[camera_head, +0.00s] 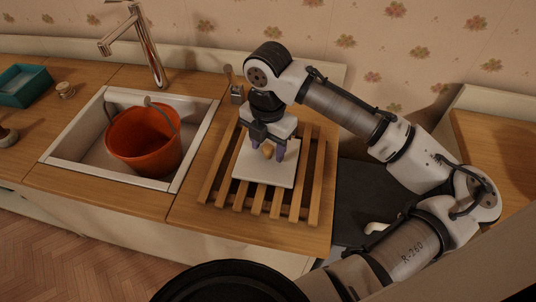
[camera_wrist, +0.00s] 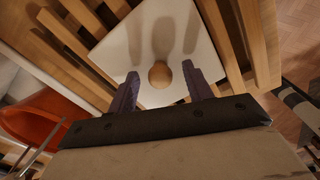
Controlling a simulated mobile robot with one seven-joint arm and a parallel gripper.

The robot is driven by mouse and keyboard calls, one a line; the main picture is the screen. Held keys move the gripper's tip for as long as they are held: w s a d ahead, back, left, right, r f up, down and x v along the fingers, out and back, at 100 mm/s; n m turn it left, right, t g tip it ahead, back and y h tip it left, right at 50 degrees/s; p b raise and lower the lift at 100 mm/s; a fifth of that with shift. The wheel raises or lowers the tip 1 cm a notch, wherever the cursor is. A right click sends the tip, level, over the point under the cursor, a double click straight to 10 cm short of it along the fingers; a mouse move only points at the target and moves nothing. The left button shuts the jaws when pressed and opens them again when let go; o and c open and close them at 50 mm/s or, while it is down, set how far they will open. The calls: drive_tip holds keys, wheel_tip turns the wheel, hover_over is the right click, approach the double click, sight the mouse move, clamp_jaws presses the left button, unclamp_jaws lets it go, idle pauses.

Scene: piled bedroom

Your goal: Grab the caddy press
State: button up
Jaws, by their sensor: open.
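A white square plate with a round wooden knob, which looks like the caddy press (camera_head: 265,174), lies on a wooden slatted rack (camera_head: 208,185). The press also shows in the wrist view (camera_wrist: 123,46), with its knob standing up from the plate. My gripper (camera_head: 267,155) is open above the plate, pointing down. In the wrist view, the fingers of my gripper (camera_wrist: 160,73) stand on either side of the knob, with a visible gap on each side. The head view partly hides the knob behind the fingers.
An orange bucket (camera_head: 144,140) stands in the white sink (camera_head: 62,148) to the left, below a tall faucet (camera_head: 147,45). A small metal item (camera_head: 237,93) stands just behind the rack. A teal tray (camera_head: 24,85) is at the far left. The front counter edge is clear.

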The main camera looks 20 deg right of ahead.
clamp_jaws()
idle(0.3)
